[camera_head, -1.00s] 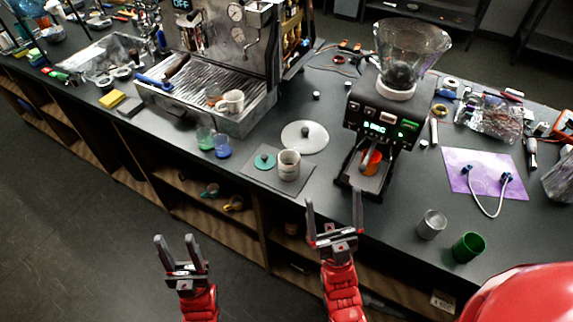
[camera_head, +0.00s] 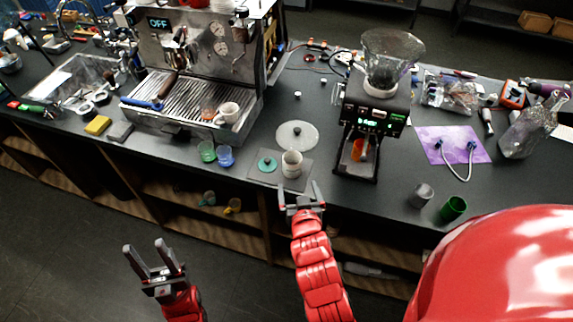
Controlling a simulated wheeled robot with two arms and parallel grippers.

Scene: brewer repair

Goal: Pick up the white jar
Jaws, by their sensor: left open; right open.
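The white jar (camera_head: 292,164) stands upright on a grey mat (camera_head: 262,178) near the counter's front edge. A teal lid with a knob (camera_head: 267,164) lies on the mat to its left. My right gripper (camera_head: 300,188) is open and empty just in front of the jar, with its fingers pointing at it; I cannot tell whether they touch it. My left gripper (camera_head: 148,248) is open and empty, low over the floor in front of the cabinet, away from the counter top.
A round white disc (camera_head: 297,135) lies behind the jar. Green (camera_head: 207,152) and blue (camera_head: 226,157) cups stand to the left. The coffee grinder (camera_head: 364,130) stands to the right, with a metal cup (camera_head: 421,195) and a green cup (camera_head: 453,208) further right.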

